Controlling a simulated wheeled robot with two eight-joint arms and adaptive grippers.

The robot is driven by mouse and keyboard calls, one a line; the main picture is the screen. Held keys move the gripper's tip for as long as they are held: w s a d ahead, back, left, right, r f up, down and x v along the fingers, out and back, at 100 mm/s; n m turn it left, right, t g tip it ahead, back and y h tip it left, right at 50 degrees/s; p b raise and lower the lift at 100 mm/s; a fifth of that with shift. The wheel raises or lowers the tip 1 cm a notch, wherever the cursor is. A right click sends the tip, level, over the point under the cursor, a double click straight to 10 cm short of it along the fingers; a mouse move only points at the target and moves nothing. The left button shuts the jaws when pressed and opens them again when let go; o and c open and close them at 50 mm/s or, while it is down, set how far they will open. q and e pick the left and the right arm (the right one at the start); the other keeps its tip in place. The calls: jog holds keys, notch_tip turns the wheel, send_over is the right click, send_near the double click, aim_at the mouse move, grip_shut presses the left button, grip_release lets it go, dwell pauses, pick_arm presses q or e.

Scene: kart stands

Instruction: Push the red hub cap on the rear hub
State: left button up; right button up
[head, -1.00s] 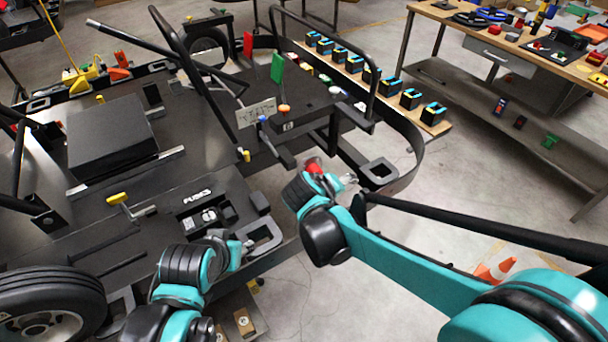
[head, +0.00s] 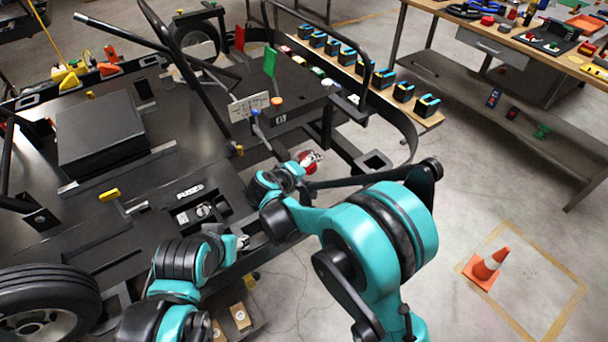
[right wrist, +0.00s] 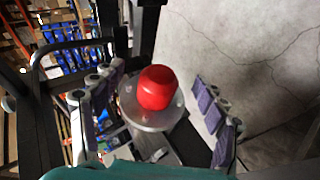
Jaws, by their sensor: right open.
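The red hub cap (right wrist: 156,87) sits in the middle of the right wrist view, against the centre of a round silver hub (right wrist: 130,110). I cannot tell whether it is fully seated. In the head view the cap (head: 307,161) shows as a small red shape by the kart frame, partly hidden by my right gripper (head: 312,157). In the right wrist view my right gripper (right wrist: 160,103) is open, its dark finger pads apart on either side of the cap and not visibly touching it. My left gripper (head: 243,241) is low beside the kart, its fingers too small to read.
The black kart frame (head: 405,150) bends around the hub area. A plank (head: 428,119) with several black and blue blocks lies behind it. A workbench (head: 490,45) stands at the back right. An orange cone (head: 487,268) stands on open floor at the right.

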jog(key=shift+w+d+f, duration=0.1)
jog(key=shift+w, duration=0.05)
jog(key=shift+c, duration=0.3)
jog(key=c, duration=1.2)
jog(key=shift+s+d+f+b, duration=0.1)
jog(key=shift+s+d+b, duration=0.05)
jog(key=shift+s+d, duration=0.55)
jog(key=shift+s+d+r+b, duration=0.15)
jog(key=shift+s+d, duration=0.3)
jog(key=shift+s, duration=0.4)
jog(key=shift+s+d+f+b, duration=0.15)
jog(key=shift+s+d, duration=0.4)
jog(key=shift+s, duration=0.25)
jog(key=shift+s, duration=0.1)
